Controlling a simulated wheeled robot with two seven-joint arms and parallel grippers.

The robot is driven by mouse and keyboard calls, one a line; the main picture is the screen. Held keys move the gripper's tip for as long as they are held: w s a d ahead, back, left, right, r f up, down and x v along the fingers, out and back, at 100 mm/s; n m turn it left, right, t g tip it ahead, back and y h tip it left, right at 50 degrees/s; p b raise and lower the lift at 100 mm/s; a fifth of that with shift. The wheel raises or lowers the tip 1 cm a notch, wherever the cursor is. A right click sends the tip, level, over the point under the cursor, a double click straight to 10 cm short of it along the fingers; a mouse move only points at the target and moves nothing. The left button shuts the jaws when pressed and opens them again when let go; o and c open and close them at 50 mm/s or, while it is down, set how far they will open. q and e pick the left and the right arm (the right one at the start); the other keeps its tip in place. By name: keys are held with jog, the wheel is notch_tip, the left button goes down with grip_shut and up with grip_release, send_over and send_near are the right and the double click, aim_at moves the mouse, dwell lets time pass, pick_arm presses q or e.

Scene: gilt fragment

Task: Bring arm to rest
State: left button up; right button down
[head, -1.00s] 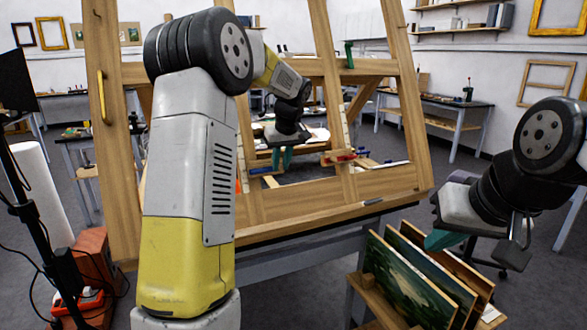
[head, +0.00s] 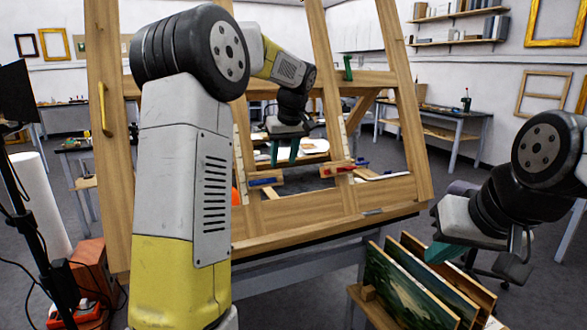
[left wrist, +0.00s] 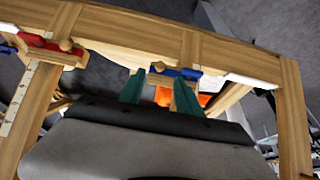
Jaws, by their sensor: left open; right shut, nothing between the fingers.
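My left arm rises in the foreground of the head view, bends at the top and reaches toward the wooden easel frame (head: 330,212). My left gripper (head: 283,160) has teal fingers that point down, in front of the frame's opening. In the left wrist view its two fingers (left wrist: 158,92) are apart with nothing between them. A blue-handled clamp (left wrist: 176,72) shows beyond the fingers there. My right gripper (head: 440,255) is at the right of the head view, teal fingers together and empty, just above the stacked paintings. Its fingertips are partly hard to make out.
A blue clamp (head: 265,181) and a red clamp (head: 338,170) sit on the easel's lower part. Paintings (head: 415,285) stand in a wooden rack at lower right. A black stand (head: 35,215) and an orange-brown box (head: 92,270) are at left. Open floor lies behind the easel.

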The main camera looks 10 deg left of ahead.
pick_arm(q)
jog(key=shift+s+d+r, duration=0.15)
jog(key=shift+s+r, duration=0.05)
jog(key=shift+r, duration=0.3)
jog(key=s+d+r+m+t+h, duration=0.15)
jog(key=s+m, duration=0.25)
jog(key=s, duration=1.3)
jog(key=s+d+f+m+h, duration=0.1)
jog(key=s+f, duration=0.1)
jog(key=s, duration=0.6)
jog(key=s+d+f+m+h, duration=0.2)
jog(key=s+f, duration=0.1)
jog(key=s, duration=0.5)
jog(key=shift+f+t, duration=0.3)
jog(key=shift+t, duration=0.15)
jog(key=shift+s, duration=0.1)
